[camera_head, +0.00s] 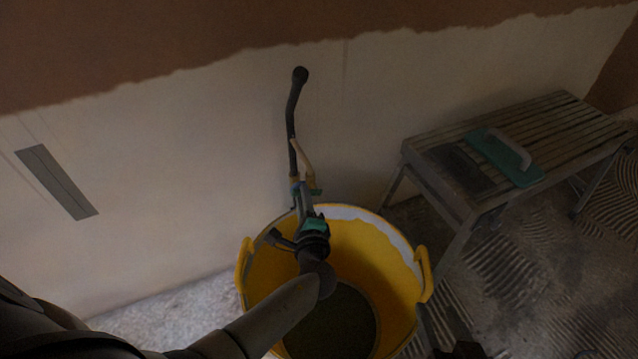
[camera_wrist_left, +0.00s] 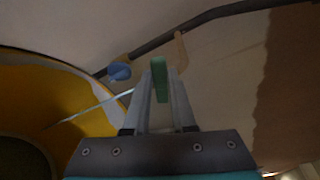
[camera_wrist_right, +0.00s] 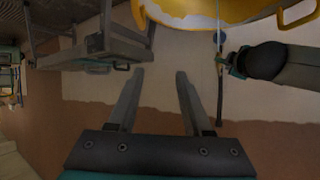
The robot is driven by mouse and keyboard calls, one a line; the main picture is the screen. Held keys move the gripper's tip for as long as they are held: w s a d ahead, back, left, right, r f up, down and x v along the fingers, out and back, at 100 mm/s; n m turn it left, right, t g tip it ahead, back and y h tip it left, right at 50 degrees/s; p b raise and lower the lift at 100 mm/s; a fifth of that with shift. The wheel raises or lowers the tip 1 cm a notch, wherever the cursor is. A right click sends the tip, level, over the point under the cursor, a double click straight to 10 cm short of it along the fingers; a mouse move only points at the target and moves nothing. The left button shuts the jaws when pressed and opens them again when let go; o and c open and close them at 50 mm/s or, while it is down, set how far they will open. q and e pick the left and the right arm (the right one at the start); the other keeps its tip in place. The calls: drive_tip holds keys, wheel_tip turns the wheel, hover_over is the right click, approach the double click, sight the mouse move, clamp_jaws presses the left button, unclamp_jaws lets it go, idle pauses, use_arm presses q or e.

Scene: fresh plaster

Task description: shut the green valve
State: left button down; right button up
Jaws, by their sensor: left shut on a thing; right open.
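In the left wrist view, the green valve handle (camera_wrist_left: 159,76) stands between the fingertips of my left gripper (camera_wrist_left: 160,88), which is shut on it. In the head view my left gripper (camera_head: 304,197) is at the lower end of the wall pipe (camera_head: 293,115), above the yellow tub (camera_head: 262,265). There the gripper largely hides the valve. My right gripper (camera_wrist_right: 160,76) is open and empty in the right wrist view.
A slatted bench (camera_head: 560,125) stands right of the tub, with a green float (camera_head: 497,152) on it. A thin pale streak (camera_wrist_left: 85,112) runs down toward the tub; I cannot tell if it is water. The wall is close behind the pipe.

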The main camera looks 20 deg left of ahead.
use_arm(q)
drive_tip(key=shift+s+f+n+t+b, duration=0.2)
drive_tip(key=shift+f+n+b, duration=0.15)
drive_tip(key=shift+n+b, duration=0.25)
drive_tip(key=shift+s+f+n+t+b, duration=0.1)
drive_tip(key=shift+f+n+t+b, duration=0.1)
drive_tip(key=shift+f+n+b, duration=0.25)
use_arm(e)
drive_tip(key=shift+s+a+r+m+t+y, duration=0.25)
drive_tip(key=shift+a+r+t+y, duration=0.4)
drive_tip(key=shift+t, duration=0.55)
drive_tip(key=shift+s+a+r+m+t+y, duration=0.2)
drive_tip(key=shift+a+r+t+y, duration=0.15)
drive_tip(key=shift+a+r+t, duration=0.6)
drive_tip(key=shift+f+t, duration=0.2)
drive_tip(key=shift+t, duration=0.05)
use_arm(q)
drive_tip(key=shift+s+a+f+n+t, duration=0.15)
drive_tip(key=shift+f+n, duration=0.1)
drive_tip(key=shift+n, duration=0.45)
drive_tip(key=shift+w+f+n+t, duration=0.15)
drive_tip(key=shift+f+n, duration=0.1)
drive_tip(key=shift+n, duration=0.4)
drive_tip(key=shift+s, duration=0.1)
drive_tip(key=c, duration=1)
unclamp_jaws()
drive_tip(key=shift+c, duration=0.2)
drive_tip(key=shift+o, duration=1.2)
drive_tip(key=shift+r, duration=0.15)
